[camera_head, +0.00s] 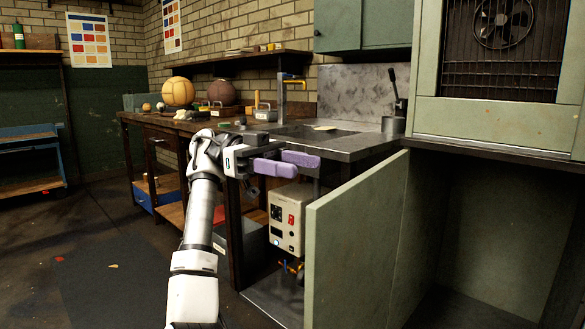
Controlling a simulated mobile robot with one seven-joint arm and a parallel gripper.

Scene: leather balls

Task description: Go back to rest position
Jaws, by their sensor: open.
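My gripper (288,164) is in the middle of the view, at the end of my white and silver arm. Its two purple fingers are apart, with nothing seen between them. It is in front of the metal sink counter (365,146), near the counter's front edge. I cannot tell whether it touches the counter. Below it is a grey control box (287,218) with a red switch, under the counter.
An open green cabinet door (355,240) stands just right of my gripper. The cabinet (480,220) behind it looks empty. A tan ball (177,92) and a brown ball (222,92) sit on the wooden bench (150,118). The floor (105,235) at left is mostly clear.

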